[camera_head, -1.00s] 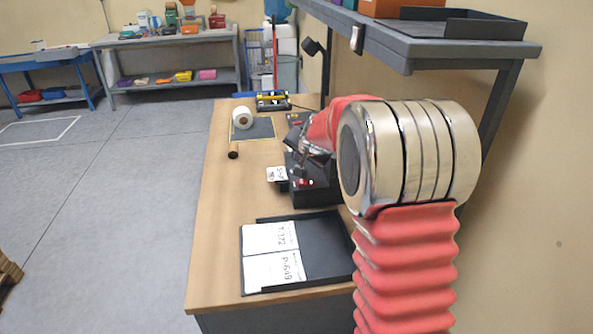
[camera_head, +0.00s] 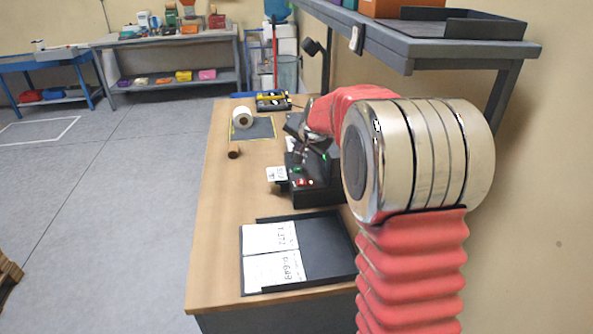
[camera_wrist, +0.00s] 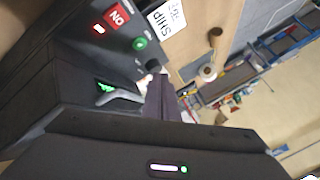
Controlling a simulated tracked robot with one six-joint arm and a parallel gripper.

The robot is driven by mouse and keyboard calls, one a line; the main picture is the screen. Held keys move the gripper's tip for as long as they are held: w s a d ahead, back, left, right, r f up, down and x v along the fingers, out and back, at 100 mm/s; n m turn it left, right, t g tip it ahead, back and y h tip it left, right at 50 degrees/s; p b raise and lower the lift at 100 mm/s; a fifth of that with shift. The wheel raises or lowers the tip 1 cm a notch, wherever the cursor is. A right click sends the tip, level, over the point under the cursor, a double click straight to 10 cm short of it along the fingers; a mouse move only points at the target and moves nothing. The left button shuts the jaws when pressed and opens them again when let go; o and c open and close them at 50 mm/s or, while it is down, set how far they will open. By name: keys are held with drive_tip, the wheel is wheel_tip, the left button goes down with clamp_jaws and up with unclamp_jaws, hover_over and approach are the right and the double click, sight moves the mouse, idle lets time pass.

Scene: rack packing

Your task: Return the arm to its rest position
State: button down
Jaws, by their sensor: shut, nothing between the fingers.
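My arm, with a red sleeve and metal joint rings, stands at the right of the head view and reaches back over the workbench. My gripper (camera_head: 304,152) is above the black device on the bench, and arm parts partly hide it. In the wrist view my gripper's dark fingers (camera_wrist: 160,92) are together, with nothing held between them. The black device (camera_head: 318,192) has red and green lit parts. In the wrist view the device (camera_wrist: 45,100) shows a red NO label, a green button and a small green display.
A black tray (camera_head: 328,246) with two white labelled cards lies at the bench front. A SHIP card (camera_wrist: 166,19) is beside the device. A white roll (camera_head: 242,117) and a brown cylinder (camera_head: 234,149) stand farther back. A grey shelf (camera_head: 425,52) overhangs at right.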

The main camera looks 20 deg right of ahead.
idle(0.3)
drive_tip(key=s+a+r+n+g, duration=0.1)
drive_tip(key=s+a+r+n, duration=0.1)
drive_tip(key=s+a, duration=0.35)
drive_tip(key=s+a+r+n+y, duration=0.1)
drive_tip(key=s+a+r, duration=0.1)
drive_tip(key=s, duration=0.6)
drive_tip(key=s+a+r+n+g, duration=0.1)
drive_tip(key=s+a+r+n, duration=0.2)
drive_tip(key=s, duration=0.4)
drive_tip(key=s+a+f+n, duration=0.2)
drive_tip(key=s, duration=0.9)
drive_tip(key=s+a+f+n+g, duration=0.1)
drive_tip(key=s+a+f+n, duration=0.1)
drive_tip(key=s, duration=1)
drive_tip(key=shift+a+f+g, duration=0.3)
drive_tip(key=shift+a+f, duration=0.1)
drive_tip(key=shift+f, duration=0.1)
drive_tip(key=shift+w, duration=0.1)
